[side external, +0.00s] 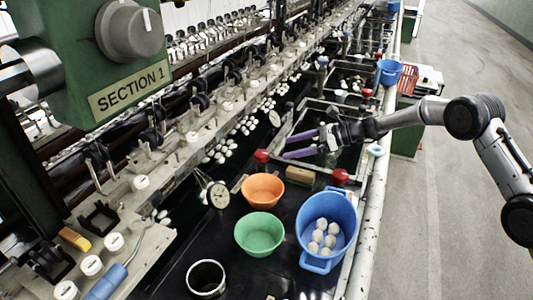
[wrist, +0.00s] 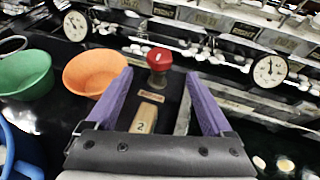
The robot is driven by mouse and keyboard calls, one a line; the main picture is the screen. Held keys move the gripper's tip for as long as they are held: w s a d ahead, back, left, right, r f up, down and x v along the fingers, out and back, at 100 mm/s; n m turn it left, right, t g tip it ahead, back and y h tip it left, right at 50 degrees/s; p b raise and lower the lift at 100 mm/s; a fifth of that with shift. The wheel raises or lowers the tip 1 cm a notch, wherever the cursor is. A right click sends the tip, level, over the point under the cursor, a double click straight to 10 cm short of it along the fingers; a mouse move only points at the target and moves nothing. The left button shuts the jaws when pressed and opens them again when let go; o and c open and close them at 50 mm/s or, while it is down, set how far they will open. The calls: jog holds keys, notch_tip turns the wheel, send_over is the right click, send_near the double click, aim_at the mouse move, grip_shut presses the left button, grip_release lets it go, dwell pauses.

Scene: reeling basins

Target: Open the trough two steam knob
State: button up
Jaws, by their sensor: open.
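A red-topped knob (wrist: 159,60) stands ahead of my gripper in the wrist view, on a dark surface with a small label plate at its base. A wooden block marked "2" (wrist: 145,118) is nearer to me. In the side view, what looks like the same knob (side external: 262,156) is beyond the orange bowl, and the block (side external: 300,175) is to its right. My gripper (side external: 284,148) has purple fingers spread apart and empty. In the wrist view my gripper (wrist: 158,75) frames the knob between its fingertips; contact is not visible.
An orange bowl (side external: 262,190), green bowl (side external: 259,234) and blue basin (side external: 346,215) with cocoons stand nearby. Another red knob (side external: 340,177) is nearer the pale rail (side external: 365,240). Dial gauges (side external: 218,195) line the machine side.

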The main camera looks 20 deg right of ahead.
aim_at(265, 152)
jog(key=x, duration=0.8)
jog(key=shift+w+a+f, duration=0.15)
jog(key=shift+a, duration=0.15)
jog(key=shift+c, duration=0.2)
grip_shut()
jog(key=shift+w+n+g+y, duration=0.25)
jog(key=shift+n+g+y, duration=0.15)
jog(key=shift+n+g, duration=0.55)
jog(key=shift+w+r+n+g+y, duration=0.15)
jog(key=shift+r+n+g+y, duration=0.1)
jog(key=shift+n+g+y, duration=0.1)
jog(key=shift+d+f+n+g, duration=0.1)
jog(key=shift+d+n+g, duration=0.15)
jog(key=shift+g, duration=0.25)
jog(key=shift+c, duration=1.3)
grip_release()
jog(key=o, duration=0.3)
jog(key=shift+s+a+f, duration=0.1)
jog(key=shift+s, duration=0.1)
